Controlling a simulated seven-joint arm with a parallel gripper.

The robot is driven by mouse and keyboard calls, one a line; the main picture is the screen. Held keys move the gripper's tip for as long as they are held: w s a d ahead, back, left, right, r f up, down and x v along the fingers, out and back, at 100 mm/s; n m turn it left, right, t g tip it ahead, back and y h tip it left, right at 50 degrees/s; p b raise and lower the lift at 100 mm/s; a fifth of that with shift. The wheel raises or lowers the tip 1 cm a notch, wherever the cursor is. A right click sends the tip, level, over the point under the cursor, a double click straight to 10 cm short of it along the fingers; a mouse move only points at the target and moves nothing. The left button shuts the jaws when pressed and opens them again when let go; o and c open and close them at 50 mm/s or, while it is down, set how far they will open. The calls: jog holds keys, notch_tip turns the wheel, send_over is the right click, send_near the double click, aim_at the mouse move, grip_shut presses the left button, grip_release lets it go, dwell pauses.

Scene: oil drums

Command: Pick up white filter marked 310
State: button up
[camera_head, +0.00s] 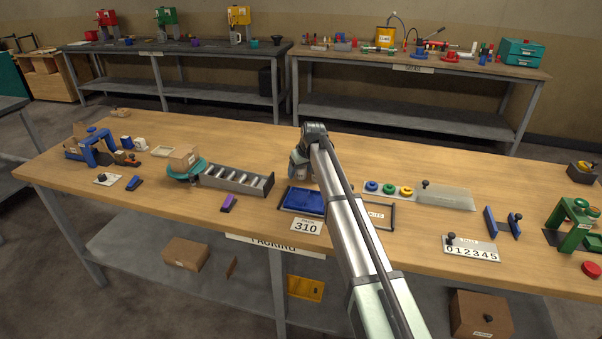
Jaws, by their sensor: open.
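A white plate marked 310 (306,226) lies at the front edge of the packing table, just in front of a blue tray (303,201). It looks like a flat card, and I cannot make out a separate filter marked 310. My arm reaches in from the bottom right and bends down at its far end. My gripper (299,172) hangs above the table behind the blue tray, farther back than the 310 plate and apart from it. It is open; its fingertips are small and partly hidden, and nothing shows held in it.
Coloured rings (389,188), a number plate (470,249) and a green press (578,222) are to the right. The rear middle of the table is clear.

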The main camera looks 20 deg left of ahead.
jog(key=c, duration=1.1)
jog(key=shift+c, duration=0.2)
